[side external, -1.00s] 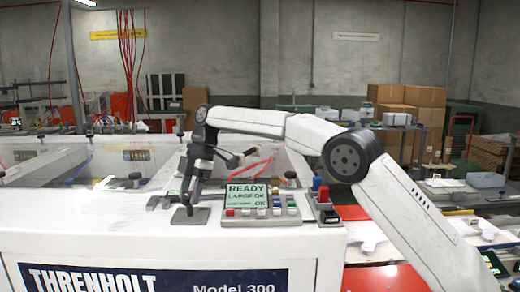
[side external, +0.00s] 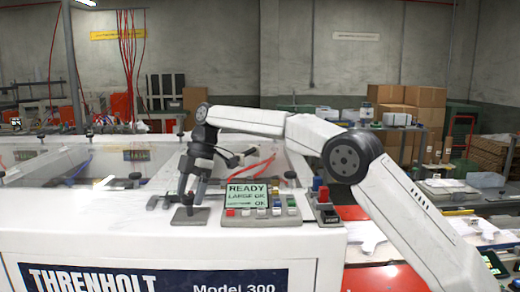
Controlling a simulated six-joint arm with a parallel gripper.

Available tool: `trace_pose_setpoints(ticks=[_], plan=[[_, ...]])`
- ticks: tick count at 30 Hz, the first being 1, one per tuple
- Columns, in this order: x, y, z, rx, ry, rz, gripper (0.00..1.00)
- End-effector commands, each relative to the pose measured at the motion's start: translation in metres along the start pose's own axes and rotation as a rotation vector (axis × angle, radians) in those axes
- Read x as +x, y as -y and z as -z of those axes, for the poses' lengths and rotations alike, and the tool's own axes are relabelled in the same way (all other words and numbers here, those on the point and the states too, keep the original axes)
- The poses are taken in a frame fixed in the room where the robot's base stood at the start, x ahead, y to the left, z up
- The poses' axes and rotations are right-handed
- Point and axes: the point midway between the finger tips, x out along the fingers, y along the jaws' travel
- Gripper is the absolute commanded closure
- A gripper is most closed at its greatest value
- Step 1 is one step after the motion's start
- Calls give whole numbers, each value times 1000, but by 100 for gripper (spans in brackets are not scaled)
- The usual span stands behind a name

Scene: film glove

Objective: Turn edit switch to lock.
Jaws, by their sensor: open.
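A small grey plate (side external: 199,219) lies on the white machine top, with a dark switch knob (side external: 188,211) standing on it. I take this to be the edit switch, but its labels and the way it points are too small to read. My gripper (side external: 192,194) points down right over the knob, its two dark fingers apart. The fingertips are close to the top of the knob; I cannot tell whether they touch it. Nothing shows held between them.
A control panel (side external: 290,219) with a green screen reading READY (side external: 247,195) and coloured buttons stands just right of the plate. A small box with a red knob (side external: 323,194) is further right.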

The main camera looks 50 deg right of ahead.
Motion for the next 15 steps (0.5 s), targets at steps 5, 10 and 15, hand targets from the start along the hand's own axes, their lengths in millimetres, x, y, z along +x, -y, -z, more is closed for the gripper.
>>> trace_pose_setpoints(ticks=[5,10,15], plan=[[-10,-1,0,1,0,-2,12],[-26,0,-1,1,0,-3,12],[-41,-1,-1,0,0,-2,12]])
